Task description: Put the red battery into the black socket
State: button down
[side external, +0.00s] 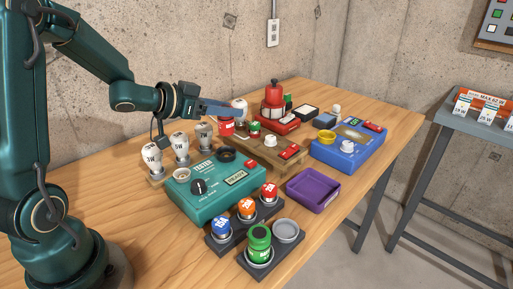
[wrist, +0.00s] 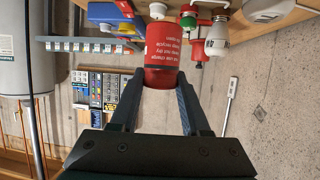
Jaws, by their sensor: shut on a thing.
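My gripper (side external: 236,110) is shut on the red battery (side external: 226,128), a cylinder partly hidden by the fingers in the side view. In the wrist view the red battery (wrist: 161,58), with white print, sits between the two fingers of my gripper (wrist: 164,82). I hold it above the table behind the teal tester (side external: 205,192). The black socket (side external: 226,154) looks like the dark ring at the tester's back right corner, and it looks empty. The battery is apart from it. The socket does not show in the wrist view.
Several bulbs (side external: 180,147) stand left of the tester. A wooden board (side external: 270,150) with a bulb and switch lies behind it. The blue device (side external: 347,148) and purple tray (side external: 313,190) are to the right.

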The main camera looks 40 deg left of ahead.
aim_at(224, 134)
jog(key=shift+a+f, duration=0.25)
jog(key=shift+a, duration=0.1)
jog(key=shift+f, duration=2.6)
jog(key=shift+f, duration=0.65)
jog(key=c, duration=0.7)
grip_release()
jog(key=shift+o, duration=0.2)
jog(key=shift+s, duration=0.15)
jog(key=d+v, duration=0.1)
jog(key=v, duration=0.9)
jog(key=shift+s+a+r, duration=0.25)
jog(key=shift+s+a, duration=0.1)
jog(key=shift+s, duration=0.05)
